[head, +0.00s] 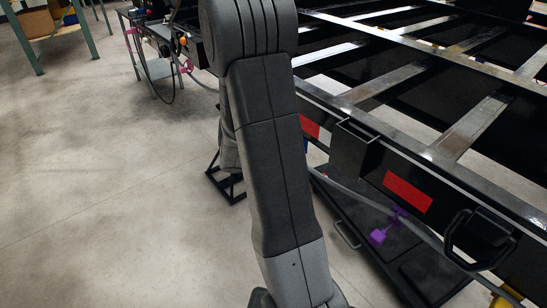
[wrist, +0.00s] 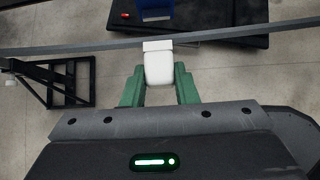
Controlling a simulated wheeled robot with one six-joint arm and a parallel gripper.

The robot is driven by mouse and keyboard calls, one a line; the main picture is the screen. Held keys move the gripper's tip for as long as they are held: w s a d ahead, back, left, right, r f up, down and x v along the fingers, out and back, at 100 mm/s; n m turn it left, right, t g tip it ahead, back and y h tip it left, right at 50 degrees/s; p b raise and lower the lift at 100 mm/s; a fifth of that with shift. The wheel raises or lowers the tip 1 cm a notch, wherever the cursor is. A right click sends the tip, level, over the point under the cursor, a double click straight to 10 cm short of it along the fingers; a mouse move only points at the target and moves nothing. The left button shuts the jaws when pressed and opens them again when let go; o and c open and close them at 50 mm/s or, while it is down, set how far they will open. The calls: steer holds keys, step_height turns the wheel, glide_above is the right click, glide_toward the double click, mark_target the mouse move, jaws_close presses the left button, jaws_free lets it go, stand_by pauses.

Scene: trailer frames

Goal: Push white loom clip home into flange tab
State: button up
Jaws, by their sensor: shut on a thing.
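In the wrist view my gripper (wrist: 159,86) has its two green fingers closed on the sides of the white loom clip (wrist: 158,66). The clip sticks out beyond the fingertips, and its far end meets or overlaps a long grey strip (wrist: 225,37) that crosses the view. I cannot tell whether the clip touches the strip, or whether the strip is the loom or the flange edge. No flange tab can be made out. In the head view my arm fills the middle, and the gripper and white clip are not visible.
The black trailer frame (head: 455,152) with red reflectors (head: 407,191) fills the right of the head view. A grey cable (head: 352,194) runs below it, with a purple clip (head: 379,236) near it. A blue part (wrist: 155,9) lies beyond the strip.

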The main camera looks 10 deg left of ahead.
steer(key=shift+w+d, duration=1)
steer(key=shift+w, duration=0.2)
steer(key=shift+w+d, duration=0.4)
steer(key=shift+w, duration=0.1)
stand_by(1.0)
steer(key=o, duration=1.1)
steer(key=p+v, duration=0.3)
steer(key=v, duration=1)
steer(key=shift+s+a+r+p, duration=0.2)
steer(key=shift+s+r+p, duration=0.1)
steer(key=shift+p, duration=0.1)
steer(key=shift+w, duration=0.1)
